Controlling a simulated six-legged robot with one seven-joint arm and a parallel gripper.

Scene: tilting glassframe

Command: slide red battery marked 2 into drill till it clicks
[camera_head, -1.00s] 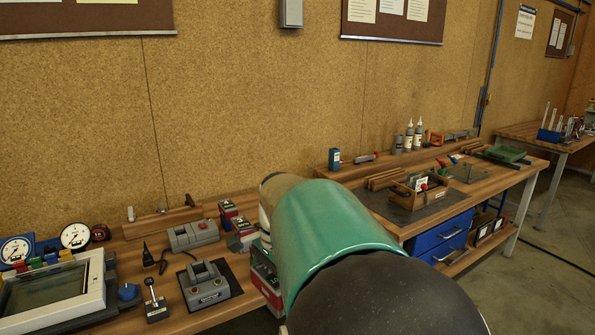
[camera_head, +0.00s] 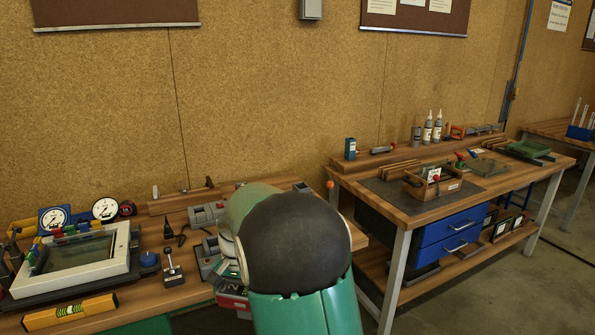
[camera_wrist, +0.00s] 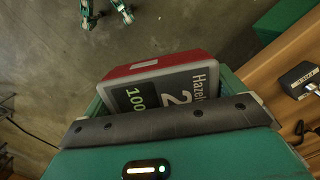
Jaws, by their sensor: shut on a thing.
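The red battery marked 2 (camera_wrist: 160,82) is in my gripper (camera_wrist: 170,122), seen in the wrist view. It has a red case and a grey face with a large 2 and a small panel reading 100. My gripper is shut on it, and the dark jaw bar covers its lower part. In the head view a red and grey part of the battery (camera_head: 232,299) shows beside my arm at the left bench's front edge. My arm hides the gripper there. I cannot make out the drill in either view.
Chargers (camera_head: 206,214) and a lever switch (camera_head: 173,270) stand on the left bench (camera_head: 190,291). A framed glass panel (camera_head: 80,256) and a yellow level (camera_head: 70,312) are at its left. The right bench (camera_head: 400,212) holds a wooden tray (camera_head: 432,186). A gap separates the benches.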

